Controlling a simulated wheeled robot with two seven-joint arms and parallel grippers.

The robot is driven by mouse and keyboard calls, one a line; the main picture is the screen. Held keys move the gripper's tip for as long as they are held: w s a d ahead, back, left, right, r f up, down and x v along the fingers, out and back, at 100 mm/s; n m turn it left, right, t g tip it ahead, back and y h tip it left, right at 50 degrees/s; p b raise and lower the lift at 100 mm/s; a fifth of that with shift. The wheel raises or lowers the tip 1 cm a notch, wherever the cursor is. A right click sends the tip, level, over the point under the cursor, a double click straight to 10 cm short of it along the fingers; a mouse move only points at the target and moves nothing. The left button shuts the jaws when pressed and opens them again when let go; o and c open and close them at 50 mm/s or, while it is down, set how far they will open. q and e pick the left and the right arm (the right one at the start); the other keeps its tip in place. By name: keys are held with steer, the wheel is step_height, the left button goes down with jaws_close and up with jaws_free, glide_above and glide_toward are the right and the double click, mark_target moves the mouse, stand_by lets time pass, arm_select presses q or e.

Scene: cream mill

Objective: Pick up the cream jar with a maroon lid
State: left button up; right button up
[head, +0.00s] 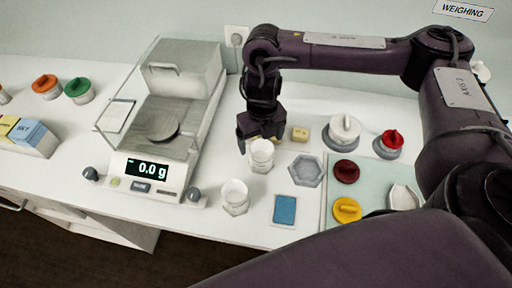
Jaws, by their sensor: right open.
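A maroon lid (346,171) lies on the pale green mat (375,173); no jar body shows under it. An open white jar (261,155) stands just below my right gripper, and a second open white jar (235,195) stands nearer the front. My right gripper (262,138) points down, open, at the rim of the first open jar; whether its fingers touch the jar cannot be told. My left gripper is out of view.
A balance reading 0.0 g (150,168) stands to the left. A yellow lid (347,210), a grey hexagonal tray (306,170), a blue pad (285,210) and a white jar on a grey base (343,132) lie around. Jars with orange (45,83) and green (77,87) lids stand far left.

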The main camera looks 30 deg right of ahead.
mark_target(261, 155)
steer(key=shift+s+f, duration=0.3)
steer(key=shift+f, duration=1.05)
step_height(261, 155, down, 4)
steer(key=shift+b, duration=0.4)
steer(key=shift+f, duration=0.15)
steer(key=shift+c, duration=0.2)
steer(key=c, duration=1)
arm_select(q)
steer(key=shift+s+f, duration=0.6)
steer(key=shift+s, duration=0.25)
arm_select(e)
steer(key=shift+c, duration=0.2)
steer(key=shift+w, duration=0.1)
